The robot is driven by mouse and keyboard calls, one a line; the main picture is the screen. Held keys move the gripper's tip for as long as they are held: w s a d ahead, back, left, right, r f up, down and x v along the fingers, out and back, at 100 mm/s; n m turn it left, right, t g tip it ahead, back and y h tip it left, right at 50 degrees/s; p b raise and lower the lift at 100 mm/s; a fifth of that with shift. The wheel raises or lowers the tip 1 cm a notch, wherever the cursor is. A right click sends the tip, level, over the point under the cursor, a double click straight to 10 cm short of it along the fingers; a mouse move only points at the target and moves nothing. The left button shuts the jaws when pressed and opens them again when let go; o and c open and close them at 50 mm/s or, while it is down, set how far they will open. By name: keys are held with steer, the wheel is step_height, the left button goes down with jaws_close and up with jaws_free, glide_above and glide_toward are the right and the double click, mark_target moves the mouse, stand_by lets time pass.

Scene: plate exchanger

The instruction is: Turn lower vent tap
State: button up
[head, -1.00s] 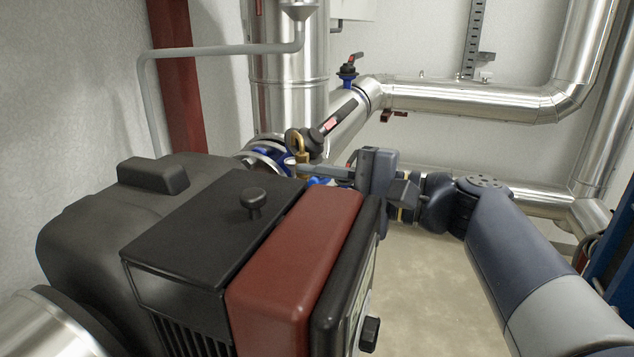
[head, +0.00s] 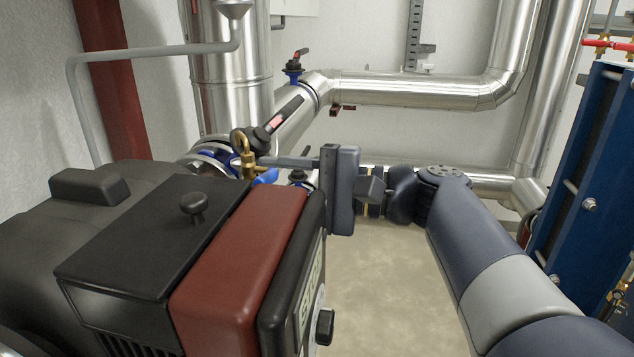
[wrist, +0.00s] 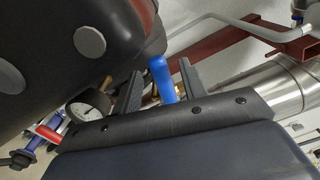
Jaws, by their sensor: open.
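The vent tap has a blue handle (head: 265,176) on a brass fitting (head: 247,160), just behind the red and black pump housing. My gripper (head: 264,162) reaches in from the right, with a finger beside and above the blue handle in the head view. In the wrist view the blue handle (wrist: 162,82) stands upright between the two spread fingers of my gripper (wrist: 161,68). There is a gap on both sides, and the fingers do not close on it. The lower part of the tap is hidden behind the gripper body in the wrist view.
The pump with its red cover (head: 240,255) is close in front of the tap. A pressure gauge (wrist: 88,106) sits left of the fingers in the wrist view. A pipe valve with a black lever (head: 280,117) is above. Blue plate exchanger (head: 585,190) stands at right.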

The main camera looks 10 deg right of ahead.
steer(key=v, duration=0.8)
steer(key=shift+d+p, duration=0.2)
steer(key=shift+p, duration=0.25)
steer(key=shift+s, duration=0.1)
